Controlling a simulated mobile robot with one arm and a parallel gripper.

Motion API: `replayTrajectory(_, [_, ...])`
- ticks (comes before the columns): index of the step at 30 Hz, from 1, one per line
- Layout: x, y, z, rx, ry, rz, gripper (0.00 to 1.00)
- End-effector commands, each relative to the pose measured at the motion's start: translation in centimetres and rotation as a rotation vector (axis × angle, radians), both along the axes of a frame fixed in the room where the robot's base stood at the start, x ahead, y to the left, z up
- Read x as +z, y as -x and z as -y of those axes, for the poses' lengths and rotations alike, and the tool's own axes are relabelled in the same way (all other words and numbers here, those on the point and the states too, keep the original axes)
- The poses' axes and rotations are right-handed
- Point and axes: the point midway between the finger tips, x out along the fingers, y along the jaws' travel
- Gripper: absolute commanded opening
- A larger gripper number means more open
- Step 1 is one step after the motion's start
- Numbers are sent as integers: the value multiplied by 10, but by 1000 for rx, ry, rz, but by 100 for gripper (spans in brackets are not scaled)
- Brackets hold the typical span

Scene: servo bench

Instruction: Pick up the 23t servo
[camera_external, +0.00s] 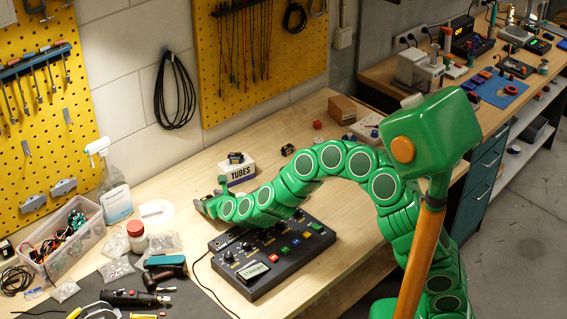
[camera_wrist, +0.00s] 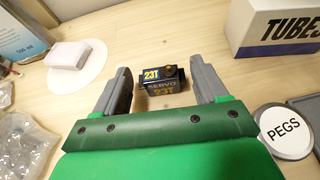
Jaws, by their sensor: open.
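The 23t servo (camera_wrist: 163,80) is a small black block with yellow "23T" lettering. In the wrist view it sits on the wooden bench top between the fingers of my gripper (camera_wrist: 160,70). The two grey fingers are open, one to the left and one to the right of it, with a visible gap on the right side.
The TUBES box (camera_wrist: 276,32) stands at upper right, with a small dark part (camera_external: 236,157) on top. A round PEGS label (camera_wrist: 284,131) is at right. A white block on a disc (camera_wrist: 77,55) and a bottle (camera_wrist: 22,35) are left. A black control box (camera_external: 270,260) lies under my arm.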

Motion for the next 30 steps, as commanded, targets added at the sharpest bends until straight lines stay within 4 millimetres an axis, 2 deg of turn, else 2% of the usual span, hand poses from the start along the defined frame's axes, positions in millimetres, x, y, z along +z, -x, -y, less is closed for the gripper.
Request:
replayTrajectory(6, [0, 0, 0, 0, 0, 0, 72])
replayTrajectory(8, [0, 0, 0, 0, 0, 0, 65])
replayTrajectory(15, [-1, 0, 0, 0, 0, 0, 28])
replayTrajectory(24, [1, 0, 0, 0, 0, 0, 27])
replayTrajectory(30, [18, -1, -1, -2, -3, 1, 27])
